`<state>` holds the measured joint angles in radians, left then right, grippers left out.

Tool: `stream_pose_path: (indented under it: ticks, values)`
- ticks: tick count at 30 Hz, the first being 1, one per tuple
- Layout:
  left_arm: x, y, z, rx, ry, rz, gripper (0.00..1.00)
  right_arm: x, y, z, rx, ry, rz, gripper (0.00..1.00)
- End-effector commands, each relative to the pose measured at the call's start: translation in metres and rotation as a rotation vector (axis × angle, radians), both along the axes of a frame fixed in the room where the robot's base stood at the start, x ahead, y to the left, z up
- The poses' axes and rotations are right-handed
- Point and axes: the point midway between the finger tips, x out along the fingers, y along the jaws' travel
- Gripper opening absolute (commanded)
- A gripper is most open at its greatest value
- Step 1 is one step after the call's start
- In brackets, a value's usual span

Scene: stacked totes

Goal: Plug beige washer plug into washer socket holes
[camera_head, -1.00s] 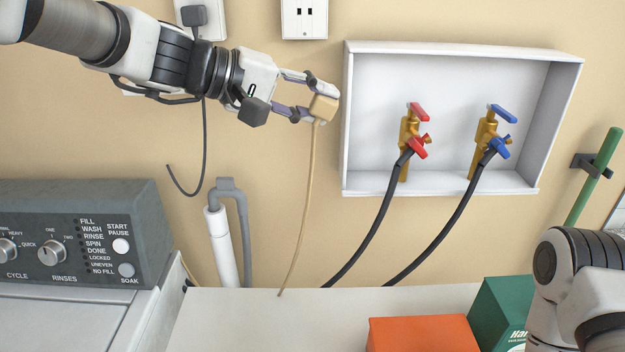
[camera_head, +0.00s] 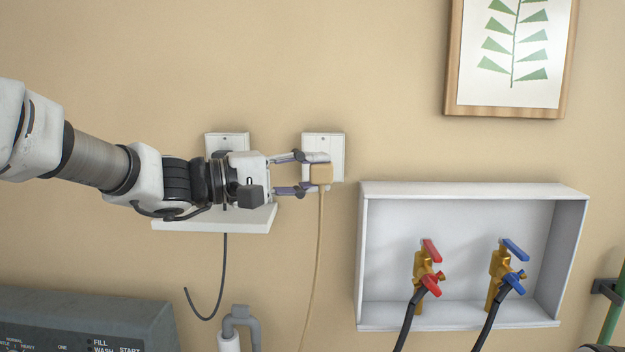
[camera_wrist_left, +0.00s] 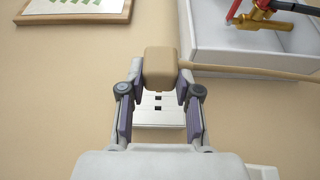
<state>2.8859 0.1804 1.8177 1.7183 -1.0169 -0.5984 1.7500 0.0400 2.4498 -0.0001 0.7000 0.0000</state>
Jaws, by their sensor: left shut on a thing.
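The beige washer plug (camera_head: 321,174) is between the fingertips of my left gripper (camera_head: 312,173), which is shut on it. Its beige cord hangs down the wall. The white washer socket (camera_head: 323,140) is on the wall directly behind the plug, its upper part showing above it. In the left wrist view the plug (camera_wrist_left: 161,68) overlaps one end of the socket plate (camera_wrist_left: 160,116), and dark holes show between the fingers. The prongs are hidden, and I cannot tell whether the plug touches the plate. My right gripper is out of view.
A second socket (camera_head: 227,140) with a dark plug sits left, partly behind my arm, above a white shelf (camera_head: 250,218). A recessed white box (camera_head: 460,190) with red and blue valves is at lower right. A framed picture (camera_head: 452,70) hangs at upper right.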

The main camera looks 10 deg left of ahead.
Motion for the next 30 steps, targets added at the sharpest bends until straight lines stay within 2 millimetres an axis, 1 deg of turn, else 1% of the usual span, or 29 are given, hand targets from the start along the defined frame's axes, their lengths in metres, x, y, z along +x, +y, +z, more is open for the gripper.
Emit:
stream_pose_path:
  ticks: [3, 9, 15, 20, 30]
  values:
    - [0.015, 0.003, 0.0, 0.0, 0.001, 0.001, 0.0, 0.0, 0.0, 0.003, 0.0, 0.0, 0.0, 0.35]
    - [0.038, 0.007, 0.001, 0.0, 0.001, 0.0, 0.0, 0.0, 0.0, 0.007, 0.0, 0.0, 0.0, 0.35]
    - [0.053, 0.011, 0.0, 0.001, 0.001, 0.0, 0.0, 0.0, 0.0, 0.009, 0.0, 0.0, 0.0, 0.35]
    - [0.057, 0.011, 0.0, 0.001, 0.001, -0.001, 0.0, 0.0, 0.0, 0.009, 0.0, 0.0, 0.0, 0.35]
    - [0.057, 0.011, 0.0, 0.001, 0.001, 0.0, 0.0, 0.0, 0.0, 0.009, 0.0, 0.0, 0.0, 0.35]
